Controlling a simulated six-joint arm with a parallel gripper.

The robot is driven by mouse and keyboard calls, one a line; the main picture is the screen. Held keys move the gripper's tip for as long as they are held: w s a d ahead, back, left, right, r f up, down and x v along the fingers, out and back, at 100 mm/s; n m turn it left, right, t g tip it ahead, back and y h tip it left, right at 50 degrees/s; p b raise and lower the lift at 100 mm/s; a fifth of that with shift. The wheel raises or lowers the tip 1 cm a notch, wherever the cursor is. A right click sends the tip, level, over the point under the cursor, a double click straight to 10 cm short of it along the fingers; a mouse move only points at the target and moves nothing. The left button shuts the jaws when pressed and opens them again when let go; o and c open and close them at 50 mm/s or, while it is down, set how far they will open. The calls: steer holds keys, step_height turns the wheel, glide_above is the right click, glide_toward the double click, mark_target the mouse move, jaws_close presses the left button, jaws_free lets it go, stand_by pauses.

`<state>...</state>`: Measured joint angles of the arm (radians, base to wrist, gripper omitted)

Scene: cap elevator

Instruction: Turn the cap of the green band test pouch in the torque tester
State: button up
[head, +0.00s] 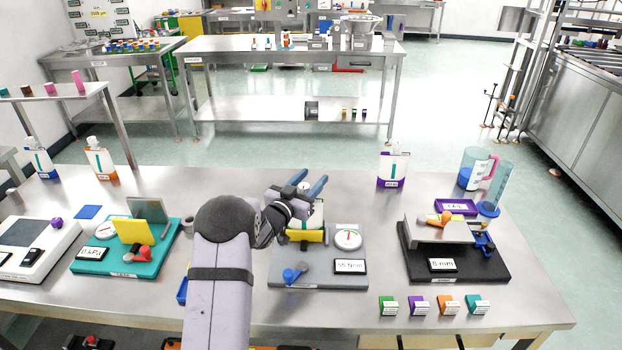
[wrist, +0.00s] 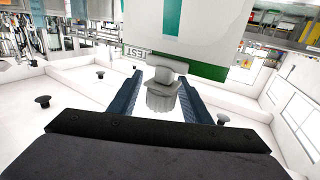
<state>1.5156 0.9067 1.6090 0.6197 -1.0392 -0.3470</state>
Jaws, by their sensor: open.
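The green band test pouch (wrist: 205,30) fills the top of the wrist view, with a white face and a green band with a TEST label at its edge. Its grey-white cap (wrist: 161,97) lies between the two blue fingers of my gripper (wrist: 163,80), which are open with a gap visible beside the cap. In the head view my gripper (head: 308,182) is over the torque tester (head: 320,276), at the top of the pouch. The tester has a grey base, yellow clamp (head: 305,236), round dial (head: 347,238), display (head: 350,267) and blue-knobbed lever (head: 292,274). My arm and gripper hide part of the pouch.
A teal station (head: 125,262) stands to the left and a black station (head: 455,262) to the right. A purple band pouch (head: 393,170) stands behind. Blue and orange band pouches stand at the back left.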

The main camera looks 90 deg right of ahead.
steer(key=c, duration=1.1)
steer(key=shift+o, duration=0.2)
steer(key=shift+f, duration=0.1)
steer(key=shift+m+g+b, duration=0.3)
steer(key=shift+g+b, duration=0.1)
steer(key=shift+b, duration=0.15)
steer(key=o, duration=1.1)
steer(key=shift+c, duration=0.2)
steer(key=shift+a, duration=0.1)
